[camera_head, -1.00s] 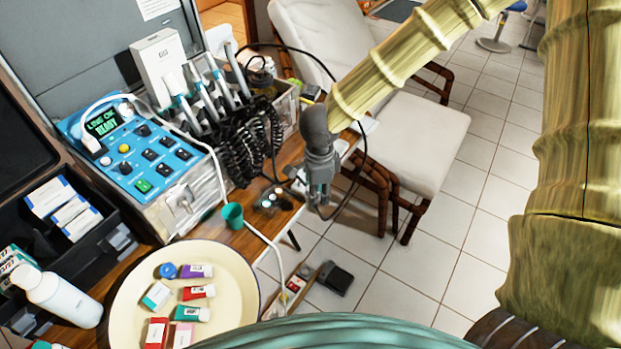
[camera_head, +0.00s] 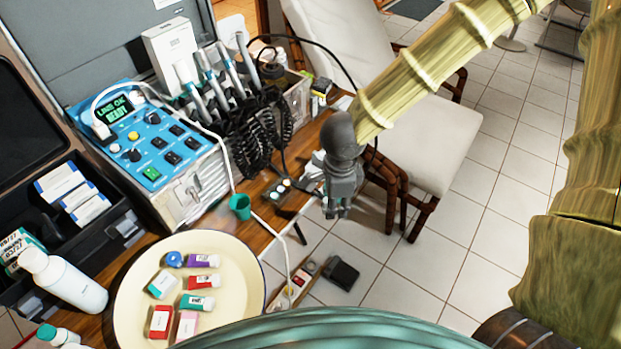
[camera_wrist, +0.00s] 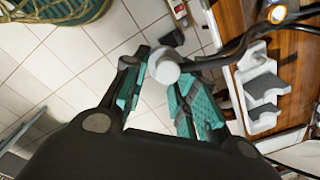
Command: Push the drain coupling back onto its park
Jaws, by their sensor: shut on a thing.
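In the wrist view, my gripper (camera_wrist: 160,80) is shut on a white round-ended coupling (camera_wrist: 163,65), held between the teal-padded fingertips. A black hose runs from it to the right. A white bracket with grey slots, seemingly the park (camera_wrist: 240,92), sits at the wooden table's edge, right of the coupling and apart from it. In the head view, my gripper (camera_head: 338,208) points down just off the table's right edge, over the floor. The coupling is hard to make out there, and the park is partly hidden behind my gripper.
A blue control unit (camera_head: 140,137) reading LINE OK READY stands on the table, with handpieces and coiled black hoses beside it. A green cup (camera_head: 240,206) and a cream plate (camera_head: 245,285) of small packages are nearer. A cushioned chair (camera_head: 430,140) stands behind my gripper.

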